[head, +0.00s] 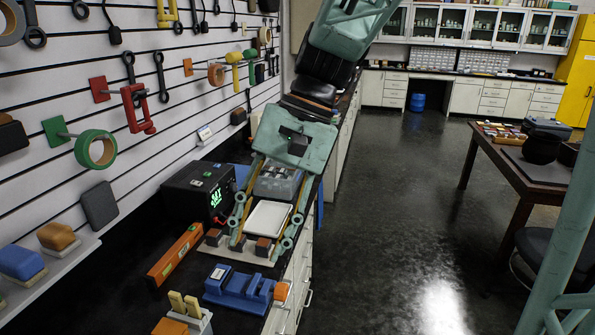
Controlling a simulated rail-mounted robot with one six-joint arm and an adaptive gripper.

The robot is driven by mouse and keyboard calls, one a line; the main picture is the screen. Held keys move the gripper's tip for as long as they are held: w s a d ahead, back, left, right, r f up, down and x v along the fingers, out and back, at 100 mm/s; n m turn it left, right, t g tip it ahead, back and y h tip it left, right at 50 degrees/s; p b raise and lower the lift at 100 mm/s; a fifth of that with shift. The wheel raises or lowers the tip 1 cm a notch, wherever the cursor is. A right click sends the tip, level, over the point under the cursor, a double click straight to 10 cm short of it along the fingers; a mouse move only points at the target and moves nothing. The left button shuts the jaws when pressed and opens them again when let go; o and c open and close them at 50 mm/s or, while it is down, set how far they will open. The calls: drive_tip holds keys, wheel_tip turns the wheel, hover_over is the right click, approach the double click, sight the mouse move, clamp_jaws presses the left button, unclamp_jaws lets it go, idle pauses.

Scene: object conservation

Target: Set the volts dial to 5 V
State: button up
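A black box (198,190) with a green lit display (216,196) stands on the dark bench, left of my gripper. The display's characters are too small to read surely. Small red parts show near its lower right front. I cannot make out the volts dial or its setting; the front is seen at a steep angle. My gripper (257,246) hangs over the bench to the right of the box, pointing down the picture. Its two teal fingers are spread wide apart, and nothing is seen held between them. It looks apart from the box.
A white tray (268,219) and a beige plate (236,248) with small dark blocks lie under my gripper. An orange level (174,256) and a blue fixture (238,288) are nearer. The tool wall (150,190) bounds the left; open floor (400,200) lies right.

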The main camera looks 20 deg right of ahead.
drive_tip(key=w+a+r+m+t+y, duration=0.1)
drive_tip(key=w+a+r+m+y, duration=0.1)
drive_tip(key=w+r, duration=0.35)
drive_tip(key=w+d+f+m+t+y, duration=0.1)
drive_tip(key=w+f+m+y, duration=0.3)
drive_tip(key=w, duration=1)
drive_tip(key=w+d+f+m+t+y, duration=0.1)
drive_tip(key=w+f+m, duration=0.3)
drive_tip(key=w, duration=1)
drive_tip(key=m+t+y+b, duration=0.1)
drive_tip(key=m+t+y, duration=0.1)
drive_tip(key=m+t, duration=0.75)
approach(236, 187)
drive_tip(key=shift+m+g, duration=0.45)
drive_tip(key=v, duration=0.5)
drive_tip(key=shift+w+d+r, duration=0.1)
drive_tip(key=shift+d+r, duration=0.05)
drive_tip(key=shift+r, duration=0.05)
drive_tip(key=shift+r+b+x, duration=0.2)
drive_tip(key=shift+b+x, duration=0.4)
drive_tip(key=shift+x, duration=6.3)
